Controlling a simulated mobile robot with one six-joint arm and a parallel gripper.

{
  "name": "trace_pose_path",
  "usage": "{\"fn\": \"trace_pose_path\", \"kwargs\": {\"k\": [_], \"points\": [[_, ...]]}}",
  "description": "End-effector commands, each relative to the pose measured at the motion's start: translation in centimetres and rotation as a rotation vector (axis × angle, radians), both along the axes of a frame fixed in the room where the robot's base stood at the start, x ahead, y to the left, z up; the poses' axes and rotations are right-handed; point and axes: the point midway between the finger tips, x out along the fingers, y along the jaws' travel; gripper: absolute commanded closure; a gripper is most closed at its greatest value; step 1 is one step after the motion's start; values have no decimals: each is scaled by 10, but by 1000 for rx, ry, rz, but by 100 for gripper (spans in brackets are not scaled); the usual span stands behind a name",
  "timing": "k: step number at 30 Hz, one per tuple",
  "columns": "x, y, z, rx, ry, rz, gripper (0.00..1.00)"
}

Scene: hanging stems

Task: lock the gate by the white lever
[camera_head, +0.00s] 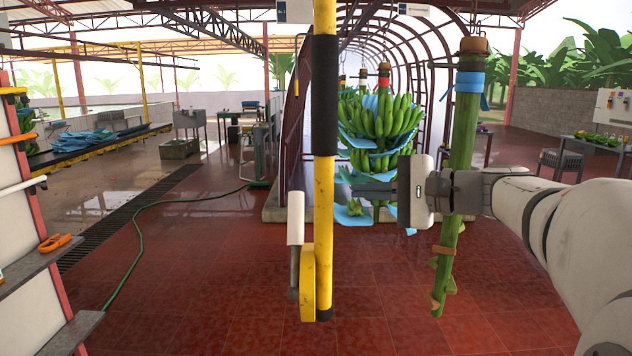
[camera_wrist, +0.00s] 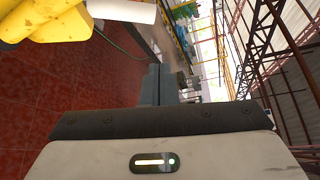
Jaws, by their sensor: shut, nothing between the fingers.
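The white lever (camera_head: 296,218) stands upright on the left side of a yellow post (camera_head: 324,200) with a black sleeve. Its grey lower rod meets a yellow bracket (camera_head: 308,278) near the post's bottom end. In the wrist view the white lever (camera_wrist: 125,10) lies across the top left, beside a yellow part (camera_wrist: 45,20). My gripper (camera_head: 355,190) is to the right of the post at about the height of the lever's grip, fingers pointing left. Its fingers (camera_wrist: 158,85) are shut and empty, apart from the lever. I cannot tell the depth gap to the post.
A green cut stem (camera_head: 462,150) hangs right behind my wrist. A banana bunch (camera_head: 380,130) with blue sheets hangs behind my gripper. A shelf rack (camera_head: 35,265) stands at the far left. A green hose (camera_head: 140,235) lies on the red floor, which is otherwise mostly clear.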

Motion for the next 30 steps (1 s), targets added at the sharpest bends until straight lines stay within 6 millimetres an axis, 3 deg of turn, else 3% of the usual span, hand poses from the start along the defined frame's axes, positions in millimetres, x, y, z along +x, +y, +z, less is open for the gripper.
{"fn": "trace_pose_path", "kwargs": {"k": [6,19,23,30], "points": [[25,2,-11,-1,95,2,100],[28,6,-14,0,100,4,100],[36,21,-17,0,101,6,100],[61,65,-27,0,102,7,100]]}}
